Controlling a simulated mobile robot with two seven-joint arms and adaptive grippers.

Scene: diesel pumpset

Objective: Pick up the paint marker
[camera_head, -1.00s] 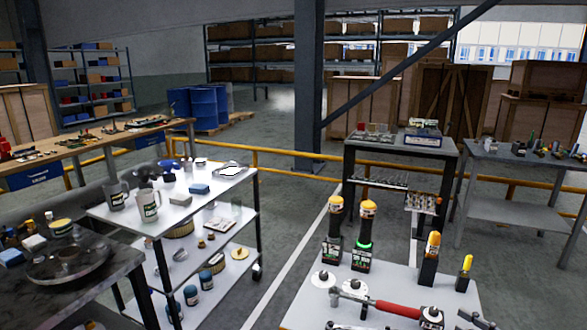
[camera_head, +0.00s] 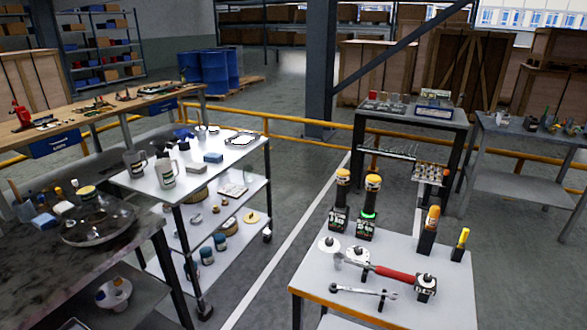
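No gripper of mine shows in this view. I cannot tell for sure which thing is the paint marker. A slim yellow-topped upright item (camera_head: 462,242) stands in a dark block near the right edge of the nearest light-grey table (camera_head: 330,275). On the worktable at far right, a cup with thin upright items (camera_head: 531,121) is too small to make out.
The nearest table also holds two yellow-capped devices (camera_head: 341,195), a red-handled tool (camera_head: 390,273) and a wrench (camera_head: 362,291). A white cart (camera_head: 235,168) with jugs stands left of it, beside a dark round-tray bench (camera_head: 135,235). Bare floor lies between cart and table.

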